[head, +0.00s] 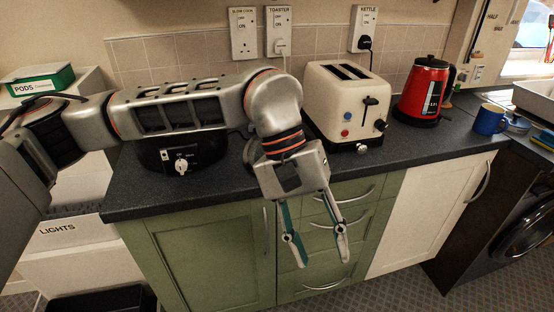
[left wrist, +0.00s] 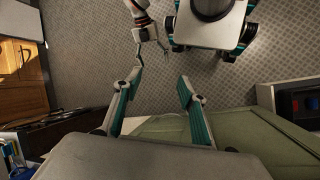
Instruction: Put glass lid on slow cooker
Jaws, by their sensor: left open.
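The black slow cooker (head: 182,158) stands at the left of the dark worktop, with a pale control knob on its front. My left arm crosses in front of its top, so I cannot see whether anything lies on it. A rounded edge (head: 249,152) shows just right of the cooker, mostly hidden by the arm; I cannot tell if it is the glass lid. My left gripper (head: 316,246) is open and empty, pointing down in front of the green drawers; its fingers also show in the left wrist view (left wrist: 160,76). My right gripper (left wrist: 153,46) appears small there, its jaws unclear.
A cream toaster (head: 345,105), a red kettle (head: 422,88) and a blue mug (head: 489,120) stand along the worktop (head: 225,190). A green-lidded pods box (head: 40,79) sits at far left. Labelled sockets line the tiled wall. Open floor lies before the cabinets.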

